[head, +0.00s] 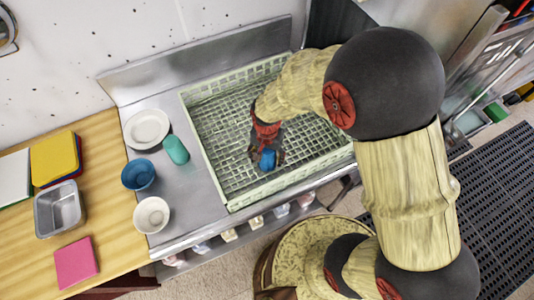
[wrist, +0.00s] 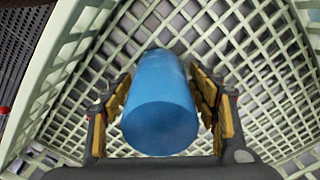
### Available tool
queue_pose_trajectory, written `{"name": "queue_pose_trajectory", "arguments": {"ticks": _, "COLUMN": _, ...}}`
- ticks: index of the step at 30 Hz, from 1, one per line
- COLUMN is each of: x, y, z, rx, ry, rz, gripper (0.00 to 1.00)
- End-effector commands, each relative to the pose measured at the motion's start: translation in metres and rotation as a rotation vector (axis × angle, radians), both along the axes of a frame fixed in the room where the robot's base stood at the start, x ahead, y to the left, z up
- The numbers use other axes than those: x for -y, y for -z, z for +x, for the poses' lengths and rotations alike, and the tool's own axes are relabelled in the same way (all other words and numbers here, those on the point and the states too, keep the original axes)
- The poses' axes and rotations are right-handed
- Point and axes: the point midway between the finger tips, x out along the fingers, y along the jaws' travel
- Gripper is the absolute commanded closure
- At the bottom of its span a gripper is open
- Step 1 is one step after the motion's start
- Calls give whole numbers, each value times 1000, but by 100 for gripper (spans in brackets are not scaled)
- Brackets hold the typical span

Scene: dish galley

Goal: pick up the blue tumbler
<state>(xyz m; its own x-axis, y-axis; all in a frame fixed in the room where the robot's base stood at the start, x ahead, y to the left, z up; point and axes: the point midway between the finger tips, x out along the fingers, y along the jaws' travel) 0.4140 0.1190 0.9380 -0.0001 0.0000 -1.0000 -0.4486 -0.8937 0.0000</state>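The blue tumbler (wrist: 158,105) fills the middle of the wrist view, its round near end facing my camera. In the head view the tumbler (head: 267,159) is in the dish rack, toward its front. My gripper (wrist: 163,95) has one finger on each side of the tumbler. Narrow gaps show between the pads and its sides, wider on the right, so the gripper looks open around it. In the head view my gripper (head: 266,152) reaches down into the rack and partly hides the tumbler. The tumbler's far end is hidden.
The pale green rack (head: 216,181) has raised walls around the tumbler. Left of it on the steel counter (head: 190,205) stand a teal cup (head: 175,150), a blue bowl (head: 138,174) and two white bowls (head: 147,128) (head: 152,215). A metal pan (head: 59,209) sits on the wood top.

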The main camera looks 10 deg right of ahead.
Motion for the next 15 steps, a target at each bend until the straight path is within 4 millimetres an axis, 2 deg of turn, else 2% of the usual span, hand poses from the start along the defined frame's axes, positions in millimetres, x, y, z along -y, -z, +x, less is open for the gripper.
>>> {"name": "queue_pose_trajectory", "arguments": {"ticks": 15, "x": 0, "y": 0, "z": 0, "rx": 0, "ry": 0, "rz": 0, "gripper": 72}}
